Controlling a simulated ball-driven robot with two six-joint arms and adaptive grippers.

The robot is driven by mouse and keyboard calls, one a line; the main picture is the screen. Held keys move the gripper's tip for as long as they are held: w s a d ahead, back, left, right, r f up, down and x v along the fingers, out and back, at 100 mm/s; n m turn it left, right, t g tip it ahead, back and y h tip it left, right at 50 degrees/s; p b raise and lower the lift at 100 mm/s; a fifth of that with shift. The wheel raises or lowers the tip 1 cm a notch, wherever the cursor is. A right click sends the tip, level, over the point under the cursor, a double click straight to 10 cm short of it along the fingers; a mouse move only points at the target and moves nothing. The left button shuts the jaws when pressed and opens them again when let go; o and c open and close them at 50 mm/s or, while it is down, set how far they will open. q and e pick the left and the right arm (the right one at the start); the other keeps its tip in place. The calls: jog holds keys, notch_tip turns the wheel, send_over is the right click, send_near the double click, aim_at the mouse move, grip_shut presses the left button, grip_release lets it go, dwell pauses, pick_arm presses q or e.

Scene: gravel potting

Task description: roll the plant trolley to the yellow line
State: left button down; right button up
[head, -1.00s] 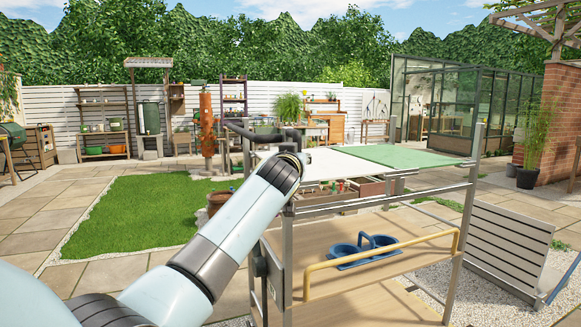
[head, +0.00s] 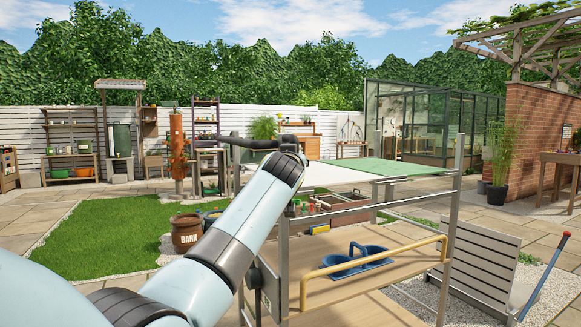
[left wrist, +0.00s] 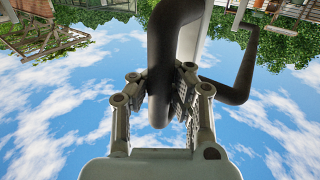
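The plant trolley (head: 385,236) stands in front of me in the head view, a metal frame with wooden shelves, a green top mat (head: 390,167) and a yellow front rail. A black handle (head: 247,143) sticks out at its left. My left arm reaches to this handle, and its wrist hides most of the gripper. In the left wrist view, the fingers of my left gripper (left wrist: 161,92) close around the black handle bar (left wrist: 240,86), one on each side. My right gripper is not in view. No yellow line shows on the ground.
A blue caddy (head: 357,262) sits on the trolley's shelf. A slatted grey panel (head: 487,262) stands on gravel at the right. Lawn (head: 105,232) lies left; paving (head: 540,235) is open at the far right.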

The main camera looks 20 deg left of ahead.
pick_arm(q)
jog(key=shift+d+f, duration=0.35)
jog(key=shift+f, duration=0.15)
jog(key=c, duration=1.3)
grip_release()
jog(key=shift+s+d+r, duration=0.1)
jog(key=shift+d+r, duration=0.2)
jog(key=shift+o, duration=0.7)
jog(key=shift+r, duration=0.15)
jog(key=v, duration=1.2)
jog(key=shift+a, duration=0.1)
